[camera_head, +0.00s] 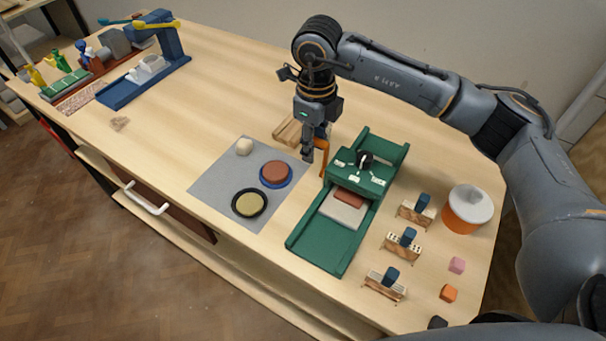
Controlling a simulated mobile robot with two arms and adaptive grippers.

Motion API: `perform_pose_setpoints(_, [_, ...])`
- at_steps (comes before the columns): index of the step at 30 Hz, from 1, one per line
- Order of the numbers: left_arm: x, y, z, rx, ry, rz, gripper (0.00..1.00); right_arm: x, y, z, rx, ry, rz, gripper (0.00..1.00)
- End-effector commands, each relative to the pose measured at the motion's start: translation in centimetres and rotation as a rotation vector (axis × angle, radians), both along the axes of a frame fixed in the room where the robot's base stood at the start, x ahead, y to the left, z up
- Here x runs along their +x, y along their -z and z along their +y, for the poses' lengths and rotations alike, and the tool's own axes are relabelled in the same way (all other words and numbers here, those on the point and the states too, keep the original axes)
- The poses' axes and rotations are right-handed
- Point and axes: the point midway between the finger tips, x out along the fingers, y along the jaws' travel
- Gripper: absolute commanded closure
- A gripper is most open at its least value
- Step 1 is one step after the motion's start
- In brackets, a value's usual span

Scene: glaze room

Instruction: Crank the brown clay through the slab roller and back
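The green slab roller (318,240) stands on the table right of centre, its bed running from back right to front left. The brown clay (349,197) lies on a pale board (340,212) on the bed, at the front side of the roller housing (375,181). An orange crank handle (323,160) shows at the left side of the housing. My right gripper (308,155) points down just left of the handle. Its fingers look close together, and I cannot tell whether they touch or hold the handle. My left gripper is out of view.
A grey mat (215,185) left of the roller holds two round dishes and a pale lump. Stamps (407,241), small coloured blocks (456,265) and an orange pot (462,212) stand on the right. A blue press (125,92) stands far left. Wooden pieces (287,131) lie behind the gripper.

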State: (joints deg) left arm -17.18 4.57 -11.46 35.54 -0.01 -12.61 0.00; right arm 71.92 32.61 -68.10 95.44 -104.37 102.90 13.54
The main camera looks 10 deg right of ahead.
Motion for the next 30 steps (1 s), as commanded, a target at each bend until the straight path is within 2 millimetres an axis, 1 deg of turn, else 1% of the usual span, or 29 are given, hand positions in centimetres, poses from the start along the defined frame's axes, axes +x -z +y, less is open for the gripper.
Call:
perform_pose_setpoints(9, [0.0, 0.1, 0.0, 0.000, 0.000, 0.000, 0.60, -1.5, 0.1, 1.5, 0.001, -0.003, 0.002, 0.70])
perform_pose_setpoints(21, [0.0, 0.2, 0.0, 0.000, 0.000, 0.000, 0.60, -1.6, 0.2, 1.6, 0.001, -0.003, 0.001, 0.70])
perform_pose_setpoints(30, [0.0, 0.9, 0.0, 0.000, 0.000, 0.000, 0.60, -2.9, 1.0, 2.9, 0.001, -0.003, 0.002, 0.70])
